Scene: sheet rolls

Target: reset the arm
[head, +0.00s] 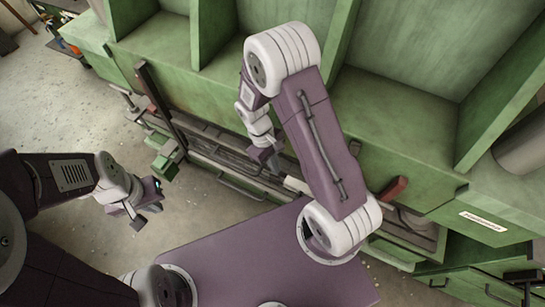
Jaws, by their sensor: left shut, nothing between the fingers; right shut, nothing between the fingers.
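My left gripper (146,214) is at the end of the arm that comes in from the left. It is shut and empty, above the floor left of my purple base. My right gripper (266,156) hangs at the end of the raised, folded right arm. It is shut and empty, in front of the green rack, over or close to its lower front rails; the exact gap cannot be told.
The green rack (405,120) with upright dividers fills the back and right. A grey roll end (522,145) shows at the right edge. Long metal rails (215,155) run along its front. Speckled concrete floor (60,115) is open at left.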

